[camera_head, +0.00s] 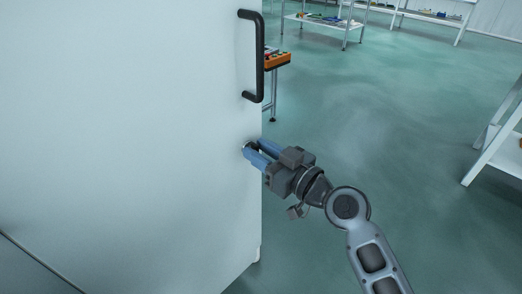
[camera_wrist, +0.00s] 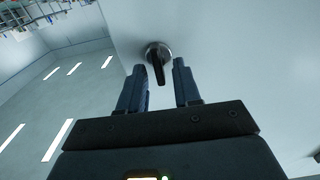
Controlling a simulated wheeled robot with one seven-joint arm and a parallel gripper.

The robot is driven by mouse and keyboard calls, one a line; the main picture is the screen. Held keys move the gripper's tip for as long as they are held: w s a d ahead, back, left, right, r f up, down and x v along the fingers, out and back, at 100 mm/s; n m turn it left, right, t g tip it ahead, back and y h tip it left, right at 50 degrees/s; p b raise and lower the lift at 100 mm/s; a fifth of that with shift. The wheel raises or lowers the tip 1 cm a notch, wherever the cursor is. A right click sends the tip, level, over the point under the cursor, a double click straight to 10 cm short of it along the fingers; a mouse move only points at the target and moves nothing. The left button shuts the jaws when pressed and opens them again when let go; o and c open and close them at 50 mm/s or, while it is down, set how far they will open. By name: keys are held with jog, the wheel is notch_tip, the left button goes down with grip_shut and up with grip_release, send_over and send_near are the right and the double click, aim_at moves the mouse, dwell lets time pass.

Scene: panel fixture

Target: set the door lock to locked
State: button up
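The door lock (camera_wrist: 158,54) is a round metal disc with a black thumb-turn on the pale door (camera_head: 130,130). In the wrist view, the thumb-turn points down towards my gripper (camera_wrist: 160,75). My gripper is open, with one finger on each side of the thumb-turn's tip. Gaps show between the fingers and the turn, and I cannot tell whether either touches. In the head view, my gripper (camera_head: 251,151) is at the door's right edge, below the handle. Its blue fingers hide most of the lock there.
A black bar handle (camera_head: 259,58) stands out from the door above my gripper. An orange bin (camera_head: 277,61) sits on a stand behind the door's edge. Shelves stand at the back and at the right (camera_head: 497,150). The green floor between is clear.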

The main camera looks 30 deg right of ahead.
grip_shut()
jog(key=shift+d+m, duration=0.1)
jog(key=shift+m, duration=0.3)
jog(key=m, duration=0.5)
jog(key=m+p, duration=0.1)
jog(key=m, duration=0.5)
jog(key=d+f+m+p, duration=0.1)
jog(key=m, duration=0.5)
jog(key=shift+w, duration=0.15)
jog(key=shift+p, duration=0.3)
dwell(0.3)
jog(key=shift+o, duration=0.5)
grip_release()
